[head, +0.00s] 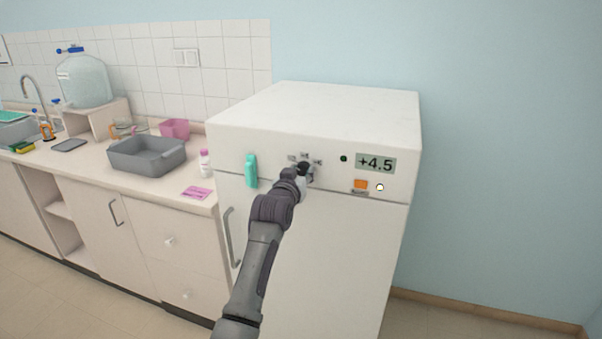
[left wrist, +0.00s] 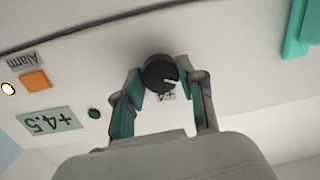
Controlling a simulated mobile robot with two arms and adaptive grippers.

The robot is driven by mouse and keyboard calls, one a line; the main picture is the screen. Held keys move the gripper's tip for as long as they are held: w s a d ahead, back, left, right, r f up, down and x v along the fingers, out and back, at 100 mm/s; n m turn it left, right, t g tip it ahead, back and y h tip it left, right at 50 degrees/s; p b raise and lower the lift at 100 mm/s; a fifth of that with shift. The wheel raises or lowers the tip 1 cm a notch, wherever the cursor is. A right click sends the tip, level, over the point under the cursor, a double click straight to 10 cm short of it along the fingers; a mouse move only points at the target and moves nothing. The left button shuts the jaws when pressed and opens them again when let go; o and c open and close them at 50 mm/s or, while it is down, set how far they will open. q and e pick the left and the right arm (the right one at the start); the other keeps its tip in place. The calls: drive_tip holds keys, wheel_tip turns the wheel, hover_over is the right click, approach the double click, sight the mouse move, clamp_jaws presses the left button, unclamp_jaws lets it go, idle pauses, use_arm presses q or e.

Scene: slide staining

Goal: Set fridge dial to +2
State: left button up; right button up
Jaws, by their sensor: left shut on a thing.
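The white fridge (head: 320,240) stands at the end of the counter. Its display (head: 375,163) reads +4.5; the display also shows upside down in the left wrist view (left wrist: 49,122). The black round dial (left wrist: 160,73) with a white pointer mark sits on the fridge's front panel. My left gripper (left wrist: 162,84) is shut on the dial, one finger on each side of it. In the head view my left gripper (head: 303,172) covers most of the dial. A printed label beside the dial is partly hidden. My right gripper is not in view.
An orange button (head: 361,184) and a small white round button (head: 380,187) sit below the display. A teal object (head: 251,171) is on the fridge front, left of the dial. A grey basin (head: 147,157) and a small bottle (head: 205,163) stand on the counter.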

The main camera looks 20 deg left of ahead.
use_arm(q)
drive_tip(key=o, duration=1.1)
drive_tip(key=shift+o, duration=0.2)
drive_tip(key=s+r, duration=0.1)
drive_tip(key=s, duration=1.1)
drive_tip(key=shift+d, duration=0.1)
